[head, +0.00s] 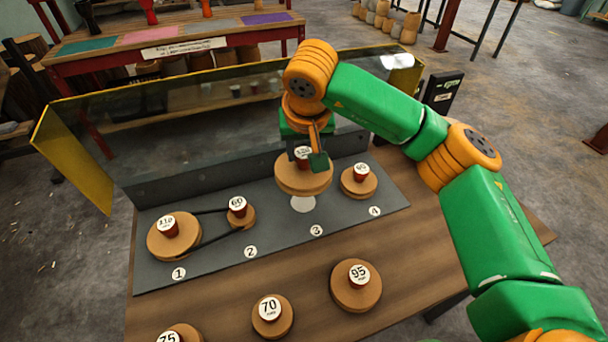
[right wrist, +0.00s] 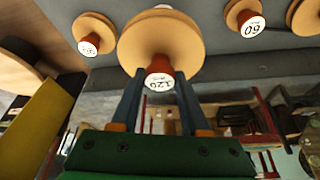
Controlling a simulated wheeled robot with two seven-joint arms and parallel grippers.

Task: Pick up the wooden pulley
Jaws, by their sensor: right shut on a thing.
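A large round wooden pulley (head: 290,181) with a red hub and a label reading 120 is at position 3 of the dark grey board (head: 276,245). My right gripper (head: 310,157) comes from above and is shut on its red hub. In the right wrist view the pulley (right wrist: 158,38) hangs at the tips of the two fingers (right wrist: 160,92), its hub between them. A white disc (head: 303,204) shows just below the pulley, which looks raised above the board. My left gripper is out of view.
A belt joins the pulleys at position 1 (head: 163,240) and position 2 (head: 240,222). A smaller pulley (head: 358,187) sits close by at position 4. Loose pulleys marked 70 (head: 272,322) and 95 (head: 352,295) lie on the table in front. A clear yellow-edged screen (head: 200,110) stands behind.

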